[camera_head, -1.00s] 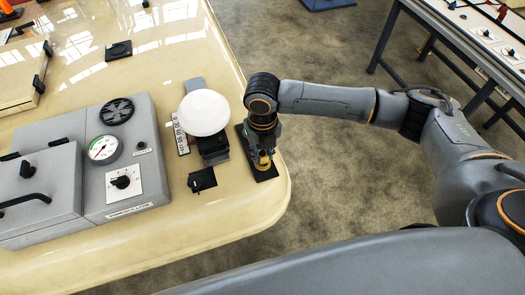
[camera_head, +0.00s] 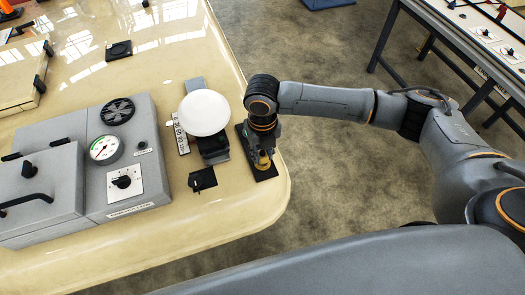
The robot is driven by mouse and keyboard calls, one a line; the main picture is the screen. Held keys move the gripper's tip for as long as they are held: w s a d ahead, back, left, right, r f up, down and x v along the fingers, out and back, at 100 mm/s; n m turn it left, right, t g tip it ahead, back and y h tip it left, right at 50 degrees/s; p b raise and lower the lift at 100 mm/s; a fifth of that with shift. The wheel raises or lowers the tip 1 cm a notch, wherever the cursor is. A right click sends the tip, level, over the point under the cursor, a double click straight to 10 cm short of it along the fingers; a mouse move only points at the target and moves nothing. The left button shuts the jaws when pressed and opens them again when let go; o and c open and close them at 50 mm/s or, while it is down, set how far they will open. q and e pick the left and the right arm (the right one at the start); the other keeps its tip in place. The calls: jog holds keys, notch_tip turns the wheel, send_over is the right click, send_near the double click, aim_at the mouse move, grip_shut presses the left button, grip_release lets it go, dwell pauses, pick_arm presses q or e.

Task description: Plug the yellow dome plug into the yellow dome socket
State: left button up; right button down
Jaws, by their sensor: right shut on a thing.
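My right gripper (camera_head: 262,150) points down over a black base plate (camera_head: 267,174) near the table's right corner. It is shut on a small yellow piece (camera_head: 264,162), which looks like the yellow dome plug. The plug is at or just above the plate; I cannot tell whether it touches it. The yellow dome socket cannot be made out apart from the plug and is probably hidden by the gripper. My left gripper is not in view.
A white dome lamp (camera_head: 204,112) stands just left of my right gripper, with a small black switch block (camera_head: 202,180) in front. A grey control box (camera_head: 122,160) with a gauge sits further left on the cream table (camera_head: 190,240). The table's front right is clear.

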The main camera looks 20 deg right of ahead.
jog(key=shift+f, duration=0.45)
jog(key=c, duration=1)
grip_release()
jog(key=shift+r, duration=0.1)
notch_tip(320, 180, up, 12)
jog(key=shift+f, duration=0.1)
jog(key=shift+o, duration=0.3)
jog(key=o, duration=0.9)
jog(key=shift+o, duration=0.2)
